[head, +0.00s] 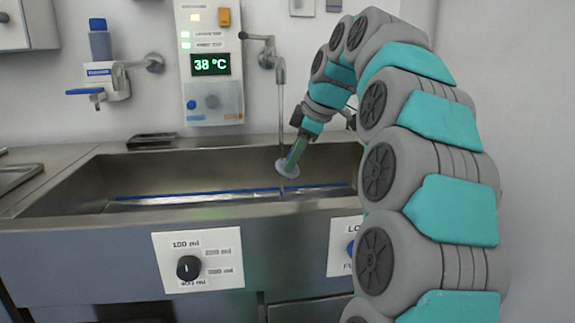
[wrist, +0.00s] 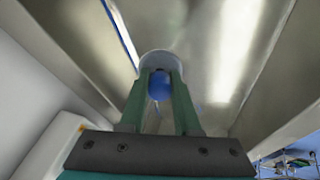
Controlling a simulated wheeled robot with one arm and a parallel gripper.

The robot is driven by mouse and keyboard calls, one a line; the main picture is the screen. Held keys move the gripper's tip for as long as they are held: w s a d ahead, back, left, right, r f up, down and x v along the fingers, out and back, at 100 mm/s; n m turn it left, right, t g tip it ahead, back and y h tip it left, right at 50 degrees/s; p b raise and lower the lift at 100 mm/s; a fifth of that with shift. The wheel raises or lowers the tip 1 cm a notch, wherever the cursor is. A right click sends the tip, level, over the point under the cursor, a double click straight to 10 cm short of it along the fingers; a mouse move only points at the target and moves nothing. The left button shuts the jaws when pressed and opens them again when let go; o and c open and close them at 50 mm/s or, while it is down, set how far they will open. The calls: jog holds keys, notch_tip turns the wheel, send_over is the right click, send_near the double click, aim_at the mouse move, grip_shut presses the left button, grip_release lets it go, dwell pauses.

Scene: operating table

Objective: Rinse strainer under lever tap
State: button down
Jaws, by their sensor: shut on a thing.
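My gripper (head: 291,158) reaches down over the sink basin (head: 75,195) from the right. In the wrist view its two green fingers (wrist: 159,92) are shut on the strainer, which shows as a pale round rim (wrist: 160,57) with a blue rounded part (wrist: 159,84) between the fingers. In the head view the strainer (head: 286,168) is a small pale disc at the fingertips, above the basin floor. A wall tap (head: 266,58) with a grey lever has a thin vertical line below its spout, running down close to the strainer. I cannot tell whether this line is water.
A second wall tap (head: 125,78) with a blue lever and a soap dispenser (head: 100,42) are at the left. A control panel (head: 210,65) reads 38 °C. The sink's front carries a dial plate (head: 215,262). The basin's left part is clear.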

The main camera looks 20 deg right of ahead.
jog(key=shift+d, duration=0.15)
jog(key=shift+s+d, duration=0.15)
jog(key=shift+d, duration=0.2)
jog(key=s+a+b, duration=0.2)
jog(key=s+b, duration=0.1)
jog(key=s, duration=0.4)
jog(key=shift+s, duration=0.35)
dwell(0.4)
jog(key=shift+a+r, duration=0.1)
dwell(1.0)
jog(key=s+a+r, duration=0.1)
jog(key=s+r, duration=0.2)
jog(key=s, duration=0.1)
jog(key=shift+s+a+r, duration=0.15)
jog(key=shift+s+r, duration=0.25)
dwell(0.5)
